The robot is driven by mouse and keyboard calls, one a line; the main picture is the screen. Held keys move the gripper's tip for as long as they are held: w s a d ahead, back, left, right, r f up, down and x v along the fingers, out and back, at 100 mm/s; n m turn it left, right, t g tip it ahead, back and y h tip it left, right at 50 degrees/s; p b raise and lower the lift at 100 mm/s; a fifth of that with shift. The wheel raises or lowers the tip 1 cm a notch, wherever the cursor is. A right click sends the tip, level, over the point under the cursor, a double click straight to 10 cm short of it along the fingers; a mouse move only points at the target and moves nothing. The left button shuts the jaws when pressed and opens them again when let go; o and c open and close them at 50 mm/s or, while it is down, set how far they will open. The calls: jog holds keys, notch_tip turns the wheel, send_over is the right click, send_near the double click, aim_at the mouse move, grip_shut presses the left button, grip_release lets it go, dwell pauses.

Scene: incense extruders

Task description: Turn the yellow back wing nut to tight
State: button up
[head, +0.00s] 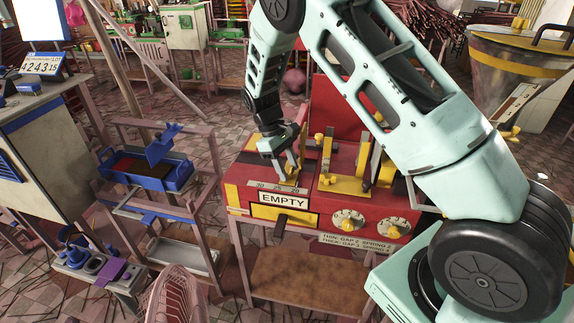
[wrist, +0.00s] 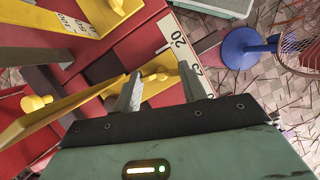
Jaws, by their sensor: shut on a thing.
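My gripper (head: 293,160) reaches down over the left part of the red machine (head: 238,190), above the "30 25 20" scale strip. In the wrist view my gripper (wrist: 160,73) has its two fingers on either side of a yellow wing nut (wrist: 159,77) and is shut on it. The nut sits by a yellow bar (wrist: 75,107); its lower part is hidden. Its exact turn and tightness cannot be told. Another yellow wing nut (wrist: 36,103) stands apart at the left of the wrist view.
A yellow bracket (head: 345,185) with upright plates stands just right of my gripper. An "EMPTY" sign (head: 283,200) and two white dials (head: 348,221) are on the machine's front. A blue-trayed stand (head: 150,178) is left of the machine, with a floor gap between.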

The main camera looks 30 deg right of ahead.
dwell(0.3)
jog(key=o, duration=1)
jog(key=b+v, duration=0.1)
jog(key=v, duration=1.6)
jog(key=shift+r+b, duration=0.3)
jog(key=shift+b, duration=0.1)
